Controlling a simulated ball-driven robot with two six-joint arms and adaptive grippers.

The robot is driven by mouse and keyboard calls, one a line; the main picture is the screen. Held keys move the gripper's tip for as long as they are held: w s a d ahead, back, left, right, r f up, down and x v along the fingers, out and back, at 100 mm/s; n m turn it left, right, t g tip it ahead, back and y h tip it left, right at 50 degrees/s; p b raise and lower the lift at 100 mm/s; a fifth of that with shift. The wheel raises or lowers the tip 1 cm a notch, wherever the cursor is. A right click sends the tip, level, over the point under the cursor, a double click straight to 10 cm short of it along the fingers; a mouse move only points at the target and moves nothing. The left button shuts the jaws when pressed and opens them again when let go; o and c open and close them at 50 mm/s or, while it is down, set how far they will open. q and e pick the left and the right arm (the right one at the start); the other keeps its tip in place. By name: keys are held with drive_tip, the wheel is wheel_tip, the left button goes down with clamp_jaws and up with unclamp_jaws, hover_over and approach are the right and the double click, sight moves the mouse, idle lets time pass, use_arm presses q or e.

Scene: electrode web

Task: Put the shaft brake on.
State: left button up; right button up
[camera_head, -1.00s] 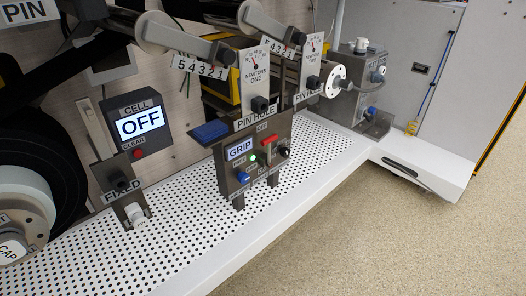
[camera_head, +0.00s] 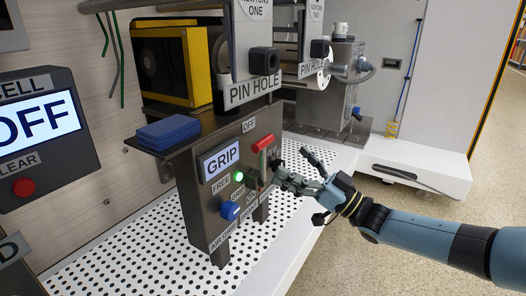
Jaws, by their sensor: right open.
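A dark control panel (camera_head: 205,200) stands on the perforated shelf. Its screen (camera_head: 221,160) reads GRIP, with a lit green lamp (camera_head: 238,177) and a blue knob (camera_head: 230,210) below. A lever with a red handle (camera_head: 263,143) is on the panel's right half, its handle just below an OFF label (camera_head: 249,126). I cannot read which label names the shaft brake. My right gripper (camera_head: 284,178) is open in front of the panel's right side, just below and right of the red handle. It partly hides the labels and dark knob there; I cannot tell if it touches anything. My left gripper is not in view.
A blue pad (camera_head: 168,133) lies on a ledge at the panel's upper left. PIN HOLE plates (camera_head: 254,89) and a yellow-sided unit (camera_head: 172,65) stand above and behind. A cell box (camera_head: 42,130) reading OFF is at the left. Open floor lies to the right.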

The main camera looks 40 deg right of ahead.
sight(267, 145)
drive_tip(key=b+x, duration=0.1)
drive_tip(key=x, duration=0.6)
drive_tip(key=shift+w+a+b, duration=0.15)
drive_tip(key=shift+w+b, duration=0.25)
drive_tip(key=shift+w+a+r, duration=0.2)
drive_tip(key=shift+w+r, duration=0.1)
drive_tip(key=shift+w, duration=0.2)
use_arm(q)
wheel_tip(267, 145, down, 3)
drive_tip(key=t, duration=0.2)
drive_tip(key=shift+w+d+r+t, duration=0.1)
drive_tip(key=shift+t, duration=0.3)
